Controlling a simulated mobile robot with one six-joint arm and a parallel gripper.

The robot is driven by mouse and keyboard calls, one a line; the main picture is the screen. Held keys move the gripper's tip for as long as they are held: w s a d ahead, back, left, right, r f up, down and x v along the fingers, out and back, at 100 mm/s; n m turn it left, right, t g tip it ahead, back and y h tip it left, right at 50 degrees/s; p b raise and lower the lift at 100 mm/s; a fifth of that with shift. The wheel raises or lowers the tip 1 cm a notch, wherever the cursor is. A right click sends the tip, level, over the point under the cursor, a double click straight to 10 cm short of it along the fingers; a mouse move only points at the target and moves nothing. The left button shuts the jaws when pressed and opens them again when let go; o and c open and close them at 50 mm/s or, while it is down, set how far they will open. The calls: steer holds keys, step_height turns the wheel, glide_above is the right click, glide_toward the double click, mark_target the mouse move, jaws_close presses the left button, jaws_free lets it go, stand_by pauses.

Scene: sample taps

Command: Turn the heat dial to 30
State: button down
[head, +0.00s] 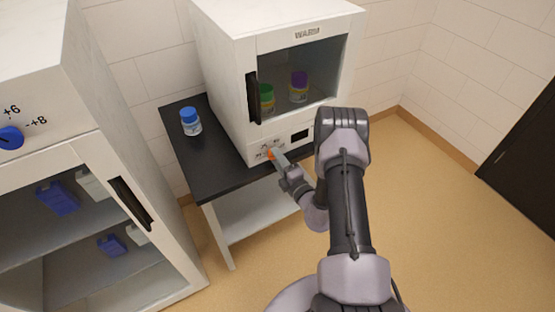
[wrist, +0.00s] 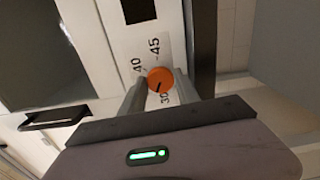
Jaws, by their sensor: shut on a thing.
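The orange heat dial (wrist: 160,80) is on the front panel of the white warming cabinet (head: 225,85), below its door. In the wrist view, printed marks 30, 40 and 45 show around it. A dark pointer line on the dial points down, slightly left, close to the 30 mark; the exact reading is hard to tell. My gripper (wrist: 160,92) has one finger on each side of the dial and is shut on it. In the head view, the gripper (head: 277,157) reaches the panel and mostly covers the dial.
The cabinet stands on a black-topped table (head: 215,165) with a blue-capped jar (head: 190,122) to its left. Green- and purple-capped jars stand behind its glass door, which has a dark handle (head: 253,97). A small dark display (head: 300,135) is right of the dial. Another white cabinet (head: 75,150) stands at left.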

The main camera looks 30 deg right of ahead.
steer(key=n, duration=0.5)
steer(key=shift+n, duration=0.3)
stand_by(0.5)
steer(key=c, duration=0.9)
jaws_free()
steer(key=shift+s, duration=0.1)
steer(key=s+p, duration=0.1)
steer(key=s, duration=0.4)
steer(key=s+p, duration=0.1)
steer(key=s, duration=0.5)
steer(key=s+p, duration=0.1)
steer(key=s, duration=0.5)
steer(key=shift+s+d, duration=0.15)
steer(key=shift+d, duration=0.15)
